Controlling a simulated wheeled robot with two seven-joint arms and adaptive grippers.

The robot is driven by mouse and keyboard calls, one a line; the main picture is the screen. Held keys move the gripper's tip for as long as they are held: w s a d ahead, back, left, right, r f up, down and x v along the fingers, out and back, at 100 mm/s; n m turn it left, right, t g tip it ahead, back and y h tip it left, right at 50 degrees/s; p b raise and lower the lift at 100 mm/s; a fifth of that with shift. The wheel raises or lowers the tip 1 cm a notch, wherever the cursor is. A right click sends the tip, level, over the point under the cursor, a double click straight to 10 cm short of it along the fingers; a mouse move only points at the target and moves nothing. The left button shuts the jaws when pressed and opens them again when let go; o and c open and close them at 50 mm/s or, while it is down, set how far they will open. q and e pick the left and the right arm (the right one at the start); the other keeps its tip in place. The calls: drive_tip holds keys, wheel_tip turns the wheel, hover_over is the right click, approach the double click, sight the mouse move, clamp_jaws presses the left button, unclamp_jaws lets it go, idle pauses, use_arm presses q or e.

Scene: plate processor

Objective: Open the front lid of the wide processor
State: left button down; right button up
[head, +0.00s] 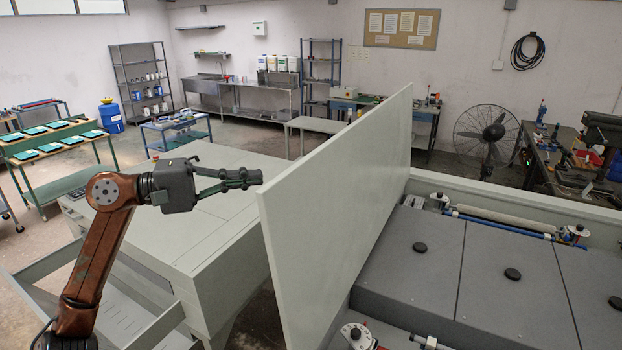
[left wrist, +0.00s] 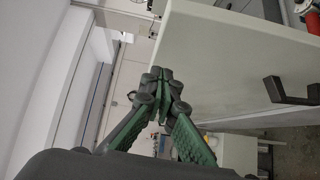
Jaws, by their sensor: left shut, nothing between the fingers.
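The wide processor (head: 610,205) fills the right of the head view. Its lid, a large pale grey panel (head: 335,215), stands raised and steeply tilted at the processor's left side, with dark grey inner covers (head: 430,255) exposed beside it. The lid also shows in the left wrist view (left wrist: 235,65), with a black handle (left wrist: 290,92) on its face. My left gripper (head: 257,177) is shut and empty, its tips close to the lid's near upper corner; I cannot tell whether they touch. Its fingers also show in the wrist view (left wrist: 158,78). My right gripper is not in view.
A lower grey machine section (head: 190,215) lies below and behind my left arm. A fan (head: 487,131) and a workbench (head: 550,165) stand at the back right. A green-framed table (head: 50,150) with trays is at the left. Open floor shows behind.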

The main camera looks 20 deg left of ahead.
sight(295, 167)
use_arm(q)
drive_tip(key=p+x, duration=0.1)
drive_tip(key=x, duration=0.2)
drive_tip(key=p+x, duration=0.1)
drive_tip(key=x, duration=0.2)
drive_tip(key=p+x, duration=0.2)
drive_tip(key=x, duration=0.1)
drive_tip(key=shift+w+d+r, duration=0.1)
drive_tip(key=shift+d+r, duration=0.15)
drive_tip(key=d, duration=0.1)
drive_tip(key=d+p, duration=0.1)
drive_tip(key=d, duration=0.1)
drive_tip(key=shift+d+f, duration=0.35)
drive_tip(key=s+d+m+g+y+p, duration=0.1)
drive_tip(key=d+p, duration=0.1)
drive_tip(key=d, duration=0.8)
drive_tip(key=shift+d+f+p, duration=0.35)
drive_tip(key=shift+p, duration=0.05)
drive_tip(key=shift+s, duration=0.1)
